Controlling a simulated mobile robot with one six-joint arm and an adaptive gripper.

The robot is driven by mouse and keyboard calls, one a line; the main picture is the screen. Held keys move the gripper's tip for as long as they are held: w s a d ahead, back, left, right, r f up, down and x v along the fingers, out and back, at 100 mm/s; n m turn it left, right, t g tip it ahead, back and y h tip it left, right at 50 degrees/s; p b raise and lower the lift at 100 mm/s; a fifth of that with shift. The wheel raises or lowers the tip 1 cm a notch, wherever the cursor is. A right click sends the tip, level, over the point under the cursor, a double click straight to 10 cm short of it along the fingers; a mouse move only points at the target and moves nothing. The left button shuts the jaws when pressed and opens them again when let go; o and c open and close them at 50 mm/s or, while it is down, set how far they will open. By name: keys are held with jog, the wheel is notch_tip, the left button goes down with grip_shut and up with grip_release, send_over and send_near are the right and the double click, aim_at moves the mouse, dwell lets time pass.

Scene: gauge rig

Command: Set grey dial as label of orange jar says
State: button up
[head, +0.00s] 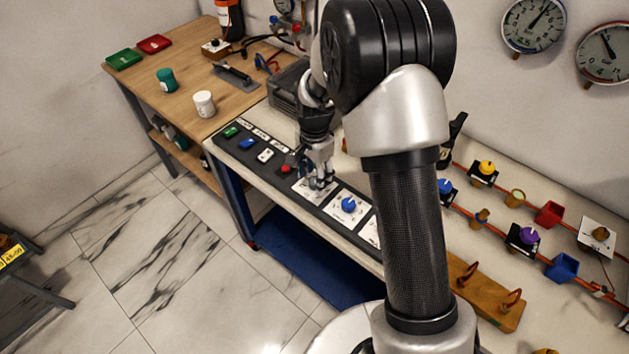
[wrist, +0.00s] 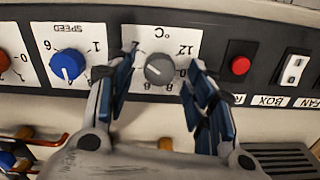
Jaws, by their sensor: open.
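The grey dial (wrist: 158,69) sits on a white plate marked °C in the wrist view, with numbers such as 12, 8 and 6 upside down around it. I cannot make out where its pointer stands. My gripper (wrist: 160,80) is open, with one blue-padded finger on each side of the dial; I cannot tell whether they touch it. In the head view my gripper (head: 318,184) is low over the control panel and hides most of the dial.
A blue SPEED dial (wrist: 67,65) and a red button (wrist: 240,66) flank the grey dial. A teal jar (head: 166,81) and a white jar (head: 204,104) stand on the wooden table (head: 185,60). Gauges (head: 533,24) hang on the wall.

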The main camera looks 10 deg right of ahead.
jog(key=shift+f, duration=0.7)
jog(key=shift+c, duration=0.4)
jog(key=c, duration=1)
